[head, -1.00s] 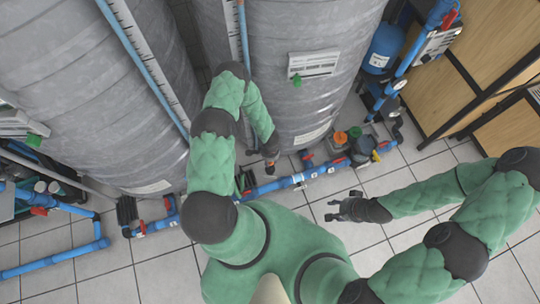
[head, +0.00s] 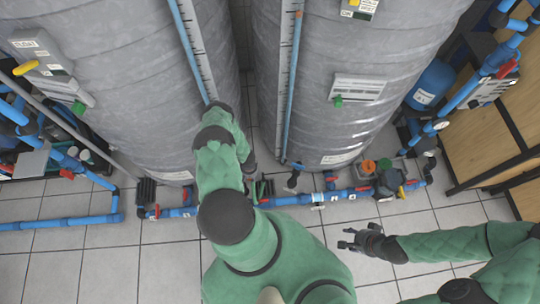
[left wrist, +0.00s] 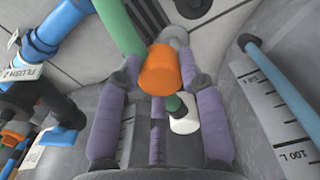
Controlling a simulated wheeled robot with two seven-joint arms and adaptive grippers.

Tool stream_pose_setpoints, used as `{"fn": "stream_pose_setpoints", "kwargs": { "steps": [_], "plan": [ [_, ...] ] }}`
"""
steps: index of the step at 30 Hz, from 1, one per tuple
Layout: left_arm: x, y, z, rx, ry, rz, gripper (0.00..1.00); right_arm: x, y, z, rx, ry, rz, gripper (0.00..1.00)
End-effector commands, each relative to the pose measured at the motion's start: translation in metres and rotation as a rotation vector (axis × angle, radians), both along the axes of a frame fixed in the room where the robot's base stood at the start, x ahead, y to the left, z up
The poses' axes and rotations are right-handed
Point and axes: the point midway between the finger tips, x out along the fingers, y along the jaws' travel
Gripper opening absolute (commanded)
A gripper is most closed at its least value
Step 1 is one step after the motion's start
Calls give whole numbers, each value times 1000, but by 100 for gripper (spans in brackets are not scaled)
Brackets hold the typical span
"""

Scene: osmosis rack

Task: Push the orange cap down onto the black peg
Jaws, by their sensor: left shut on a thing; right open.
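In the left wrist view the orange cap (left wrist: 160,70) is between the purple fingers of my left gripper (left wrist: 157,76), which is shut on it. In the head view my left gripper (head: 249,166) is a small dark shape low between the two grey tanks, partly hidden by my own forearm. The cap in it cannot be made out there. I cannot pick out the black peg in either view. My right gripper (head: 354,239) is open and empty over the tiled floor at the right.
Two large grey tanks (head: 150,90) (head: 350,60) fill the back. A blue pipe (head: 285,200) with red valves runs along their foot. A blue vessel (head: 430,85) and wooden panels (head: 485,130) stand at the right. In the left wrist view a white cylinder (left wrist: 185,125) sits below the cap.

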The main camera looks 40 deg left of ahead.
Motion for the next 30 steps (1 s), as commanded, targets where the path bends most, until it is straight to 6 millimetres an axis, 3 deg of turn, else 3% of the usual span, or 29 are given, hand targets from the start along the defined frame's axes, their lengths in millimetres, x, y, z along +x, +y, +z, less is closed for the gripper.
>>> {"fn": "stream_pose_setpoints", "kwargs": {
  "steps": [3, 9, 30],
  "plan": [
    [-25, 19, -13, 6, 3, 156, 20, 0, 0, 0, 0, 0, 0, 45],
    [-45, 33, -23, 11, 4, 282, 20, 0, 0, 0, 0, 0, 0, 45],
    [-47, 34, -33, 11, 4, 295, 20, 0, 0, -8, 0, 0, 0, 45]
  ]
}}
